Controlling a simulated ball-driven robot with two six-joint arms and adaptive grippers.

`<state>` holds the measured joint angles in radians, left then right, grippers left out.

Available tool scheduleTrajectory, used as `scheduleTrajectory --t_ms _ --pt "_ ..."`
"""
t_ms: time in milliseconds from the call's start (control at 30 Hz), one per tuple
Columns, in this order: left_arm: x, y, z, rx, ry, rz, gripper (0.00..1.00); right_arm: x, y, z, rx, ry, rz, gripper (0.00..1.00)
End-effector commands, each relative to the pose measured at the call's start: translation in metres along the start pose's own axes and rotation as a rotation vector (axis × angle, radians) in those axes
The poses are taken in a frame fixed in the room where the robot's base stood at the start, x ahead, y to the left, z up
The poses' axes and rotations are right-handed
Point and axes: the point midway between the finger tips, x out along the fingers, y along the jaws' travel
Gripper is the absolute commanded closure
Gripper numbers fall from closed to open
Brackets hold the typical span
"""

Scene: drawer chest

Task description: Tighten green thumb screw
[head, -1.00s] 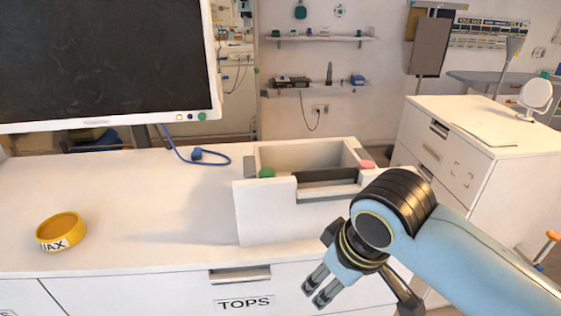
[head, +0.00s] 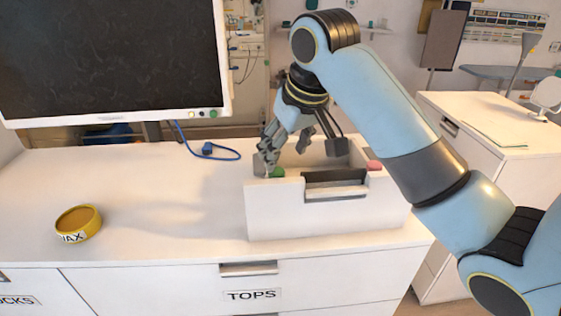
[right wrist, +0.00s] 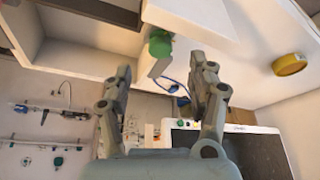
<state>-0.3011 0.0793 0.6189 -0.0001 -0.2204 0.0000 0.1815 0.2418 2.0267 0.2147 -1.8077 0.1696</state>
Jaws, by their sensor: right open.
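The green thumb screw (head: 277,172) sits at the top left front corner of the white open box (head: 290,215) on the chest top. My right gripper (head: 302,153) reaches down over that box, its fingers spread. One finger is beside the green screw; the other hangs over the box opening. In the right wrist view the green thumb screw (right wrist: 160,45) appears ahead of the gap between the open fingers (right wrist: 160,68), seemingly apart from both. My left gripper is not in view.
A pink knob (head: 374,165) is on the box's right side. A yellow bowl (head: 78,224) stands front left. The chest top between bowl and box is clear.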

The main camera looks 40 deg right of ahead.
Motion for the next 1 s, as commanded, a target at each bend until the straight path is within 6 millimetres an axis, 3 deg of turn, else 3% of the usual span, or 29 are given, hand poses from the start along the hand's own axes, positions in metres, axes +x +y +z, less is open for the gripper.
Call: scheduleTrajectory --t_ms 200,400,767,1000 --pt "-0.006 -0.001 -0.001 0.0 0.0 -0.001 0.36 0.041 -0.001 0.001 0.001 -0.003 -0.001 0.42" --pt "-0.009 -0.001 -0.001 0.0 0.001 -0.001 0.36 0.065 0.0 0.0 0.0 0.0 0.0 0.42" --pt "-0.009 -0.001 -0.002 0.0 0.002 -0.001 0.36 0.072 0.0 0.0 -0.001 0.001 0.0 0.42" --pt "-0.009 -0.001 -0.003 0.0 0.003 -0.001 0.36 0.072 0.0 0.0 -0.001 0.001 0.0 0.7"
